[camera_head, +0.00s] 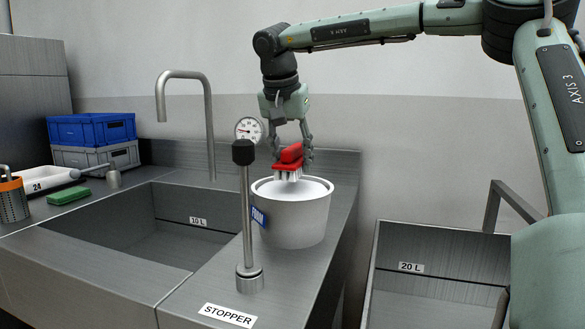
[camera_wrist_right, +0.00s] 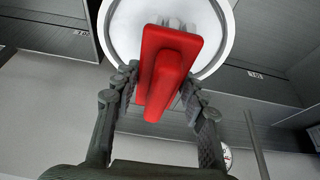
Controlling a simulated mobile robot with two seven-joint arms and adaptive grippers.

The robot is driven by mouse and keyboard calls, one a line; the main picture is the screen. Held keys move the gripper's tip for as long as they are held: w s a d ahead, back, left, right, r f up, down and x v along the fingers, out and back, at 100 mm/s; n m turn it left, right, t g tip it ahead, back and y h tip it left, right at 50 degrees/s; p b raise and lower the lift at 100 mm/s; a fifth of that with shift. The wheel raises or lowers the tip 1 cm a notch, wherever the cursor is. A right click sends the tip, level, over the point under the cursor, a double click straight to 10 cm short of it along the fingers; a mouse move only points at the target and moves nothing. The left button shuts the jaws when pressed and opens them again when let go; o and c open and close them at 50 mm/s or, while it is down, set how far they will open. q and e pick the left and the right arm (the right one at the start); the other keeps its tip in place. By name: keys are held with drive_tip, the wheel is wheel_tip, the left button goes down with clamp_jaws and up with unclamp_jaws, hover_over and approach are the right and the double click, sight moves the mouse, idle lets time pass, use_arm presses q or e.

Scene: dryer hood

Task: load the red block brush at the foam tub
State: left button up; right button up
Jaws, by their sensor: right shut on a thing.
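The red block brush (camera_head: 290,158) has white bristles pointing down. My right gripper (camera_head: 290,150) is shut on it and holds it over the white foam tub (camera_head: 293,222). The bristles are at or just above the white foam (camera_head: 312,187); I cannot tell whether they touch. In the right wrist view the red brush (camera_wrist_right: 169,72) sits between the fingers of the gripper (camera_wrist_right: 160,95), with the tub's round rim (camera_wrist_right: 228,30) behind it. The tub stands on the steel counter and has a blue "FOAM" label. My left gripper is not in view.
A stopper post (camera_head: 246,220) with a black knob stands left of the tub, near a dial gauge (camera_head: 249,129). A sink (camera_head: 170,245) with a tall tap (camera_head: 210,120) is at left. Blue (camera_head: 92,129) and grey crates, a green sponge (camera_head: 69,195) and a second basin (camera_head: 440,285) are around.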

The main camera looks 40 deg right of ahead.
sight(293, 146)
drive_tip(key=shift+r, duration=1.95)
drive_tip(key=shift+f, duration=0.1)
